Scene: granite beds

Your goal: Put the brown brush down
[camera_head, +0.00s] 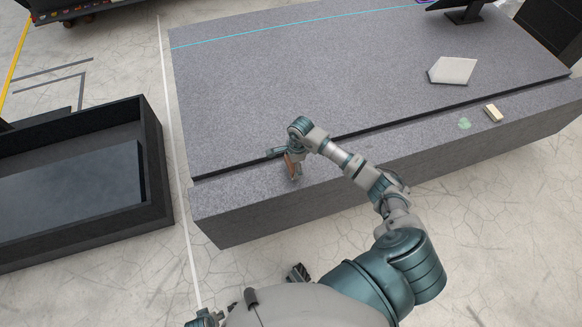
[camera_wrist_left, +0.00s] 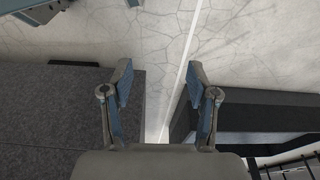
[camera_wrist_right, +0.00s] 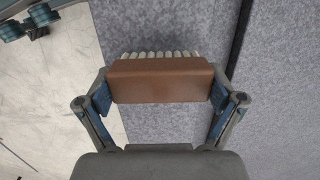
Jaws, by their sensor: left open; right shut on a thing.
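The brown brush (camera_wrist_right: 162,82) is a brown block with a row of pale bristles. My right gripper (camera_wrist_right: 160,98) is shut on it, one finger at each end. In the head view the brush (camera_head: 291,165) is in my right gripper (camera_head: 290,160), over the front ledge of the granite bed (camera_head: 250,95), near its left end. I cannot tell whether the bristles touch the granite. My left gripper (camera_wrist_left: 158,95) is open and empty, with floor and a dark edge below it in the left wrist view.
A pale block (camera_head: 493,113) and a green patch (camera_head: 464,124) are on the ledge to the right. A white plate (camera_head: 451,70) lies on the bed, with a dark monitor (camera_head: 464,14) behind. A black open bin (camera_head: 160,170) stands left. The ledge between is partly clear.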

